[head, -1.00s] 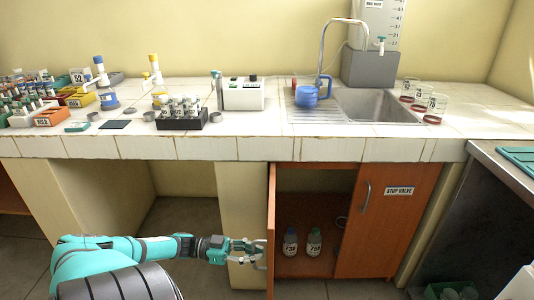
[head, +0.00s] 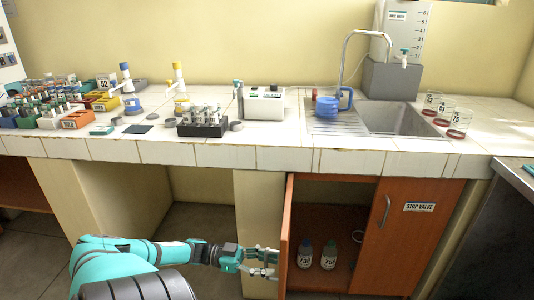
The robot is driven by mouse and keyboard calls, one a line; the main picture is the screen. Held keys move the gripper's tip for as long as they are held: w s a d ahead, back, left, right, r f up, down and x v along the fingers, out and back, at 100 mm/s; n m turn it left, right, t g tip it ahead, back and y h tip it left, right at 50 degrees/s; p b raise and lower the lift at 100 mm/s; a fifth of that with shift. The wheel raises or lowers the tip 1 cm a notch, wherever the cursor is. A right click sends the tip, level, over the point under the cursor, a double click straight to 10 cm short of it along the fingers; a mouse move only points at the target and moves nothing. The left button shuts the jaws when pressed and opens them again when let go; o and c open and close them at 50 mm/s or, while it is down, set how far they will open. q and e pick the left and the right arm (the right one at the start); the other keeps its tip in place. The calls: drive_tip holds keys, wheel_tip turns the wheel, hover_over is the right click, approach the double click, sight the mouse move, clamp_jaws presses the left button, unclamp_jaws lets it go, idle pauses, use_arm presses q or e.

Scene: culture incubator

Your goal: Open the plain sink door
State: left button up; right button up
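The plain sink door (head: 286,240) is the orange-brown left door under the sink. It stands swung out from the cabinet and shows nearly edge-on. The other door, with the STOP VALVE label (head: 419,207) and a curved metal handle (head: 386,211), is closed. My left gripper (head: 272,262) is at the outer, left side of the plain door, close to its front edge. Its fingers are near or at the door's handle, but I cannot tell whether they close on it. My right gripper is not in view.
Two labelled bottles, one blue-capped (head: 305,256) and one green-capped (head: 328,257), stand inside the open cabinet. A pale pillar (head: 258,212) stands left of the opening. The tiled counter (head: 220,155) overhangs above, bearing racks, a blue jug and the sink.

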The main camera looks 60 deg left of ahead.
use_arm(q)
drive_tip(key=v, duration=1.2)
idle(0.4)
